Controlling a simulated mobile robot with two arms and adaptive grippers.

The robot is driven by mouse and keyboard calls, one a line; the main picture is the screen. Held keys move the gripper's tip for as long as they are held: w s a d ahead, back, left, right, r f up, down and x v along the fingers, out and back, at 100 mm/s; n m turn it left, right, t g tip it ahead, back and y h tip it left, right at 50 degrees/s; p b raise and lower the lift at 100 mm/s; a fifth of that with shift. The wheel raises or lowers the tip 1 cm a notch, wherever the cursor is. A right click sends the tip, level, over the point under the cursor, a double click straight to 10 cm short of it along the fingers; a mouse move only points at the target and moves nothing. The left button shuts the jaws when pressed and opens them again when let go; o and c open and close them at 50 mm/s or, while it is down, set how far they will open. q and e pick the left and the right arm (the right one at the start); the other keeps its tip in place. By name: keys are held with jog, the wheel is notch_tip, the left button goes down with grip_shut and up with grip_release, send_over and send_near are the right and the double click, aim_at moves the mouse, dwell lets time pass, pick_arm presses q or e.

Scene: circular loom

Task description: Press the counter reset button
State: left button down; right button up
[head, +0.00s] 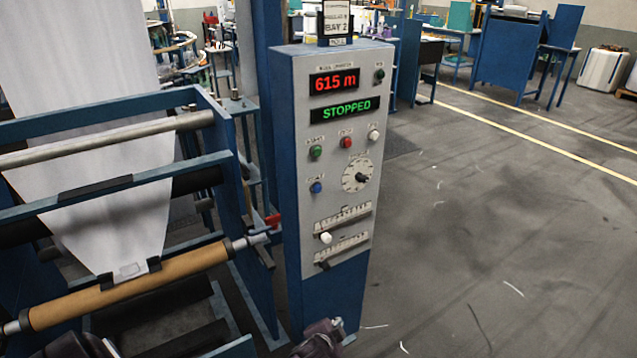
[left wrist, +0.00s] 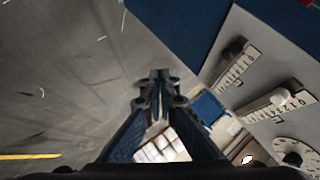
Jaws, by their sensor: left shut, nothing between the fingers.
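The control panel (head: 334,200) is a grey face on a blue column, with a red display (head: 334,82) reading "615 m" and a green one (head: 345,110) reading "STOPPED". Below are green (head: 316,152), red (head: 346,142), white (head: 373,136) and blue (head: 317,187) buttons. A small dark button (head: 379,76) sits beside the red display. The button labels are too small to read. My left gripper (head: 325,334) is low by the panel's foot, partly cut off by the frame edge. In the left wrist view its fingers (left wrist: 160,78) are shut and empty, apart from the panel (left wrist: 268,50).
A dial (head: 357,175) and two slots (head: 343,218) with scales, one with a white knob (head: 326,238), are on the panel. The loom frame (head: 225,170) with its roller (head: 130,290) stands left. The floor (head: 490,230) to the right is mostly clear.

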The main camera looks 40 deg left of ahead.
aim_at(317, 189)
pick_arm(q)
jog(key=w+a+r+t+y+p, duration=0.1)
jog(key=w+a+r, duration=0.1)
jog(key=r, duration=0.8)
jog(key=w+a+r+t+y+p, duration=0.1)
jog(key=w+r, duration=0.3)
jog(key=r, duration=0.7)
jog(key=w+a+r+t+y+p, duration=0.1)
jog(key=w+a+r+t, duration=0.1)
jog(key=r, duration=0.8)
jog(key=shift+w+a+r+p, duration=0.35)
jog(key=shift+w+a, duration=0.25)
jog(key=shift+w, duration=0.35)
jog(key=w+a, duration=0.3)
jog(key=a, duration=0.5)
jog(key=shift+w+b, duration=0.2)
jog(key=shift+b, duration=0.15)
jog(key=shift+a, duration=0.1)
jog(key=shift+w+a, duration=0.15)
jog(key=shift+a, duration=0.2)
